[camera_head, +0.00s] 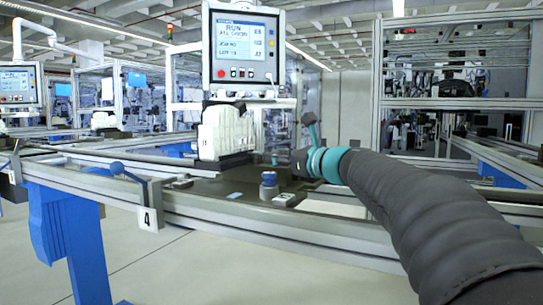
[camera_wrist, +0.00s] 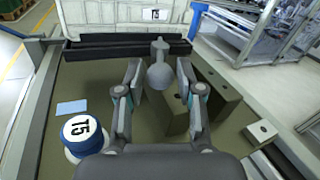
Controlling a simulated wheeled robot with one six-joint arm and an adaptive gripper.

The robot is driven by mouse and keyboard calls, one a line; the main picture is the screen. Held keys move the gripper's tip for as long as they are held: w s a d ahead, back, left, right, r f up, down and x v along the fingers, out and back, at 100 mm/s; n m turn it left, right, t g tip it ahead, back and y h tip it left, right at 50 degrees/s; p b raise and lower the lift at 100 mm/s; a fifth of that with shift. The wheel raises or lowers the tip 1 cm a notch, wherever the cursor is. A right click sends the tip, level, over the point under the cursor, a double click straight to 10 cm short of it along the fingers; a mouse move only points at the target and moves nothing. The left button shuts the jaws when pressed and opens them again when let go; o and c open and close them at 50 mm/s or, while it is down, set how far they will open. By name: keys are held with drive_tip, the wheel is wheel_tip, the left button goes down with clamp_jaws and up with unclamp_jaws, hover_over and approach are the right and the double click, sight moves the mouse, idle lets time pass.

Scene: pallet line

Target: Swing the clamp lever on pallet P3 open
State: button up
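In the wrist view a grey lever with a round ball knob (camera_wrist: 160,78) stands on the pallet plate (camera_wrist: 75,88). My gripper (camera_wrist: 159,66) is open, with one finger on each side of the knob; gaps show on both sides. I cannot tell whether the fingers are level with the knob in depth. In the head view the dark pallet plate (camera_head: 215,187) lies on the conveyor beyond the front rail; my wrist hides the lever there. No P3 mark is readable; the labels in the wrist view read T5.
A white block (camera_head: 226,131) stands at the back of the plate. A blue-capped cylinder (camera_wrist: 82,137) and tan blocks (camera_wrist: 216,92) flank the gripper. A blue rail lever (camera_head: 117,168) sits near the label 4 (camera_head: 148,218). A screen panel (camera_head: 243,47) stands behind.

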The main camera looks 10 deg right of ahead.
drive_tip(key=v, duration=0.9)
drive_tip(key=shift+s, duration=0.15)
drive_tip(key=shift+c, duration=0.3)
